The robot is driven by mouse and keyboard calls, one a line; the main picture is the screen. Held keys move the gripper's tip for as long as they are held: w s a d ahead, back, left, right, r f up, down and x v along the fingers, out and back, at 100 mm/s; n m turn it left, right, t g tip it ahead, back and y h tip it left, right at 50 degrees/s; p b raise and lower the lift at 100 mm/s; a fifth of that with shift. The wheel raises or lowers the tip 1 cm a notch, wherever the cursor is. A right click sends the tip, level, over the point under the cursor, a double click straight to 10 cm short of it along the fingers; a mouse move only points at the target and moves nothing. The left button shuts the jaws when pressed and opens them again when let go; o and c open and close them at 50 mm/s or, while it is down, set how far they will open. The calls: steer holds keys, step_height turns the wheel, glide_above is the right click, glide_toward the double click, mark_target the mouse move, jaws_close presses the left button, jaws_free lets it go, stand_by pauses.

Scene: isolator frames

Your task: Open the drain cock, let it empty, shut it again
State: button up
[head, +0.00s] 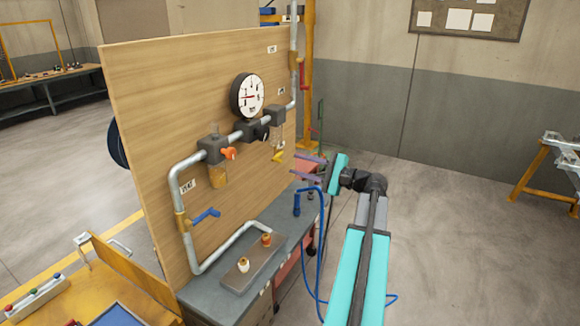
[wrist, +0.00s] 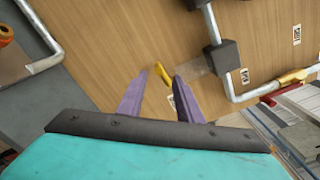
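A small yellow lever (head: 279,157) sits below a clear bowl (head: 278,139) on the pipe run, right of the gauge; I take it for the drain cock. My gripper (head: 292,163) is open just right of it in the head view, its two purple fingers pointing at the board. In the wrist view the yellow lever (wrist: 163,74) shows between the fingertips of my gripper (wrist: 160,78). I cannot tell whether they touch it. The clear bowl (wrist: 198,66) looks empty, but it is small. Another bowl (head: 218,175), with amber liquid, hangs at left beside an orange knob (head: 229,153).
The wooden board (head: 140,90) carries a grey pipe, a round gauge (head: 247,95) and a blue-handled valve (head: 207,215). Below is a grey bench (head: 210,290) with a plate holding two small fittings. A blue hose (head: 320,250) hangs near my arm.

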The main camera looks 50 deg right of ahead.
steer(key=b+v, duration=0.1)
steer(key=v, duration=0.5)
steer(key=shift+s, duration=0.1)
